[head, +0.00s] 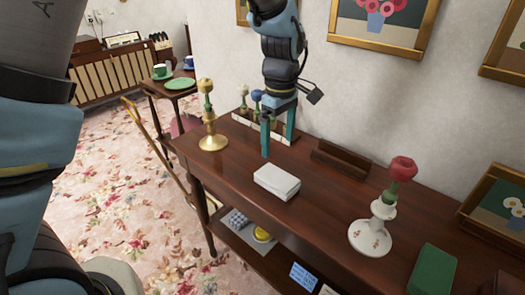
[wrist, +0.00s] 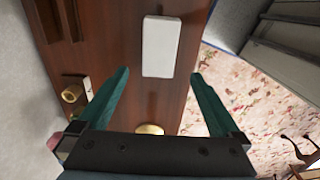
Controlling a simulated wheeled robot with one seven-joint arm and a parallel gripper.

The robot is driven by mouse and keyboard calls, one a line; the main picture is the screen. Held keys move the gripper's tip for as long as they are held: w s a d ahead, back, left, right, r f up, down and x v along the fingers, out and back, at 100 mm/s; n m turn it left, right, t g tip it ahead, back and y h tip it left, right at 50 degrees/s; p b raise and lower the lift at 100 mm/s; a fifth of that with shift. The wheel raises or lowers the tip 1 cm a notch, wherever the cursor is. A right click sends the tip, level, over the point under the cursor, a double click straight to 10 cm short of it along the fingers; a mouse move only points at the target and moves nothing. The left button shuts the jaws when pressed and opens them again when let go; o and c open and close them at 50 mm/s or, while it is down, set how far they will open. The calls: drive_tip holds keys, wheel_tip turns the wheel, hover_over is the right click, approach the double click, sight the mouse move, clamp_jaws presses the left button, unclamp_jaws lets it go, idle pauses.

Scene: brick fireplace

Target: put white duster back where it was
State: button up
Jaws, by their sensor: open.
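A white block-shaped object (head: 277,182), which looks like the white duster, lies flat on the dark wooden console table (head: 318,212). In the wrist view, the white block (wrist: 160,45) lies ahead of the fingertips, roughly centred between them. My gripper (head: 278,146) is open and empty, pointing down over the table behind the white block. Its two teal fingers (wrist: 161,76) are wide apart and apart from the block.
A brass candlestick (head: 212,140) stands left of my gripper, and a white rack (head: 247,123) with small upright pieces stands behind it. A brown wooden holder (head: 340,162) lies by the wall. A white rose holder (head: 371,236) and green box (head: 432,270) are to the right.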

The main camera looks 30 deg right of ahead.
drive_tip(key=shift+r, duration=0.15)
drive_tip(key=w+a+r, duration=0.2)
drive_tip(key=w+a, duration=0.6)
drive_tip(key=a, duration=0.3)
drive_tip(key=a+m+t, duration=0.1)
drive_tip(key=a+m, duration=0.3)
drive_tip(key=a, duration=2.6)
drive_tip(key=shift+w+r+t, duration=0.3)
drive_tip(key=shift+w+r, duration=0.1)
